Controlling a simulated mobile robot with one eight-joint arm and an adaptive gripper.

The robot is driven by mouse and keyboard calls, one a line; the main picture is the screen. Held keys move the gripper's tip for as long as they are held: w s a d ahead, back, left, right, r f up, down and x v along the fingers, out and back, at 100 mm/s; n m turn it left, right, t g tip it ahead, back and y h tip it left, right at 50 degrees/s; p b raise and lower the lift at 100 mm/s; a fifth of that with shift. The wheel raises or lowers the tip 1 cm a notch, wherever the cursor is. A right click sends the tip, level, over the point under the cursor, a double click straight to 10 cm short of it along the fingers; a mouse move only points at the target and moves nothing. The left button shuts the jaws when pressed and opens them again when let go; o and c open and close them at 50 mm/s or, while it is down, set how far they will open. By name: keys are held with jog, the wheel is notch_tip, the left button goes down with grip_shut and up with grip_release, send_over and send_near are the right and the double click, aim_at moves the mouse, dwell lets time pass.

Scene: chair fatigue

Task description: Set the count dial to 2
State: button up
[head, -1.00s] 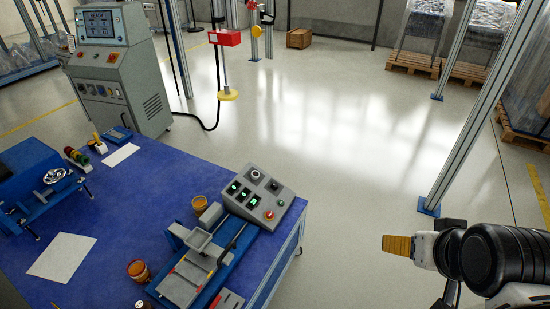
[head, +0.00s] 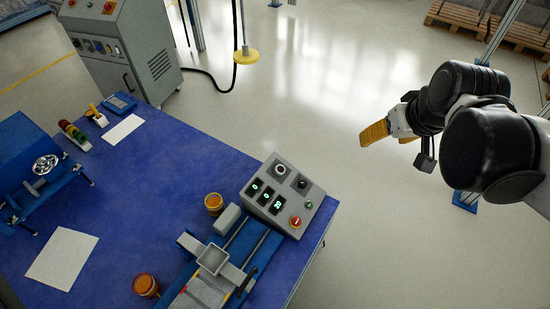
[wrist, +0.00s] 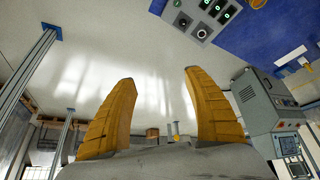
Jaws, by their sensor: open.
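A grey control box (head: 285,195) stands at the right corner of the blue table. It has two round knobs: an upper one in a pale ring (head: 280,170) and a darker one (head: 302,183) to its right. Several green-lit displays (head: 265,196) sit below them, seeming to read 0, 0 and 20. I cannot read which knob is the count dial. My gripper (head: 383,138), with yellow fingers, is open and empty, above the floor right of the box and apart from it. In the wrist view, the fingers (wrist: 160,76) are spread and the box (wrist: 200,16) is at the top edge.
A blue slide fixture (head: 222,262) lies beside the box, with amber jars (head: 214,203) near it. A red button (head: 296,221) and a green one are on the box. A grey cabinet (head: 125,50) stands behind the table. Floor between table and arm is clear.

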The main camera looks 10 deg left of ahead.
jog(key=w+a+f+n+g+y, duration=0.1)
jog(key=w+a+f, duration=0.2)
jog(key=w, duration=0.2)
jog(key=w+a+f+n, duration=0.2)
jog(key=w+a, duration=0.2)
jog(key=w, duration=0.1)
jog(key=n+g+y, duration=0.2)
jog(key=n+g, duration=0.1)
jog(key=n, duration=0.4)
send_over(280, 169)
jog(key=s+d, duration=0.1)
jog(key=d, duration=0.3)
notch_tip(280, 169, down, 31)
jog(key=b+x, duration=0.2)
jog(key=x, duration=0.3)
jog(key=b+x, duration=0.3)
jog(key=x, duration=0.2)
jog(key=shift+s+f, duration=0.1)
jog(key=shift+s, duration=0.1)
jog(key=c, duration=1.2)
